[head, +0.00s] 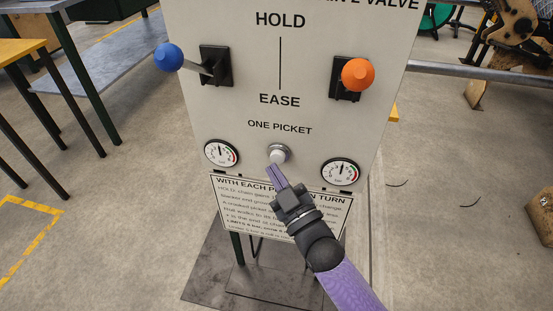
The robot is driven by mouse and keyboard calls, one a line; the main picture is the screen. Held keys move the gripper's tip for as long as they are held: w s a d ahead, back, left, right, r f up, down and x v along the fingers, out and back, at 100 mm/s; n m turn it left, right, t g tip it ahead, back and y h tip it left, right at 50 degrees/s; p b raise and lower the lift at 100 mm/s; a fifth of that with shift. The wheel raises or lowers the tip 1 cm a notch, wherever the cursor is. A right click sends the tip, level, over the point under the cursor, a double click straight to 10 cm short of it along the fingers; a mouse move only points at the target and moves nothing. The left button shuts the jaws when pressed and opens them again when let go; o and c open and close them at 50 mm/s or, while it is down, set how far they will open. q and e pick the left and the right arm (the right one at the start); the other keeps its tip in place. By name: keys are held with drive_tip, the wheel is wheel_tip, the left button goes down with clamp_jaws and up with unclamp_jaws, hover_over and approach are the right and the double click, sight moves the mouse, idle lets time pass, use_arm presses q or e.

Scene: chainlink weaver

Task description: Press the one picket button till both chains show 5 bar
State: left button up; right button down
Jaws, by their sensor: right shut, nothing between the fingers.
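The one picket button (279,154) is a round pale knob on the white panel (300,90), under the words ONE PICKET. My right gripper (274,168) is shut and empty, with its fingertips just below the button; I cannot tell whether they touch it. The left gauge (221,153) and the right gauge (341,172) flank the button. Their needles both point roughly upward, but the readings are too small to read surely. My left gripper is not in view.
A blue-knobbed lever (169,57) and an orange-knobbed lever (358,73) stick out above the gauges, between HOLD and EASE. An instruction plate (235,204) hangs below, partly hidden by my right arm. Tables (62,60) stand at the left.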

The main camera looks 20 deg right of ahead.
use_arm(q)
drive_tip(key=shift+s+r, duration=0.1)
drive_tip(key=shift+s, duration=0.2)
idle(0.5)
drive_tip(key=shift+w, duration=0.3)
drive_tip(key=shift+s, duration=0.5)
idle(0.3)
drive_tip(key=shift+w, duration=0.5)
use_arm(e)
drive_tip(key=shift+w+d, duration=0.25)
drive_tip(key=shift+w, duration=0.1)
